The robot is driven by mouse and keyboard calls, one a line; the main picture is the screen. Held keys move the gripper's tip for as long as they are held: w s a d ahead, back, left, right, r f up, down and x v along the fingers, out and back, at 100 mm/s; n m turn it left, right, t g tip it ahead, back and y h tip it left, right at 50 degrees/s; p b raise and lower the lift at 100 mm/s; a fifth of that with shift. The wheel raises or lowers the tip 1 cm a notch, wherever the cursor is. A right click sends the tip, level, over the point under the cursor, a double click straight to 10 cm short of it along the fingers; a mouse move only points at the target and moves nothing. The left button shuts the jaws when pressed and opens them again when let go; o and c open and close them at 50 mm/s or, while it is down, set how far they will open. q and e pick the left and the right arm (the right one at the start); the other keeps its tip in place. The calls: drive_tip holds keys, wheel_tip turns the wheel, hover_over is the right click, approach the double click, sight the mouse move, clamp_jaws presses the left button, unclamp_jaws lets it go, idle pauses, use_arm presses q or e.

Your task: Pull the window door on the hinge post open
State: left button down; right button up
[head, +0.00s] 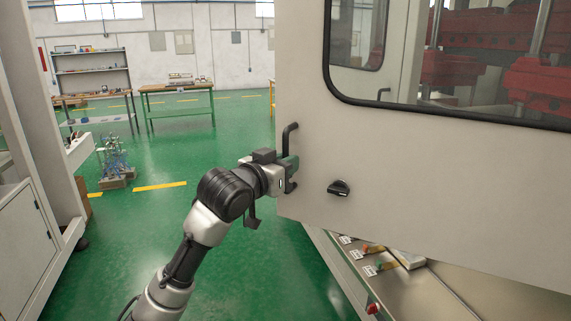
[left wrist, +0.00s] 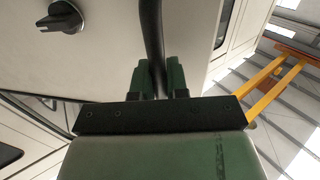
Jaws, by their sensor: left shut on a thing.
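The window door (head: 300,165) is a large pale panel with a dark-framed window (head: 460,55); it fills the right half of the head view. Its black bar handle (head: 290,137) is upright near the door's left edge, and a black knob (head: 339,188) sits to the right below it. My left gripper (head: 291,170) is at the handle's lower part and shut on it. In the left wrist view the green fingers (left wrist: 158,78) sit on both sides of the black handle (left wrist: 151,30). My right gripper is not in view. The hinge post cannot be made out.
Below the door is a machine bed (head: 420,285) with small labelled controls and a red button (head: 373,308). Red machine parts (head: 540,80) show through the window. A pale cabinet (head: 25,230) stands at the left. Green floor (head: 150,215) is clear between; a workbench (head: 178,88) stands farther back.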

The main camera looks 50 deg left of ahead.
use_arm(q)
drive_tip(key=shift+r, duration=0.1)
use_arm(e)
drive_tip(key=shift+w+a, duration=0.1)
use_arm(q)
drive_tip(key=c, duration=1.1)
unclamp_jaws()
drive_tip(key=shift+s, duration=0.1)
drive_tip(key=shift+c, duration=0.2)
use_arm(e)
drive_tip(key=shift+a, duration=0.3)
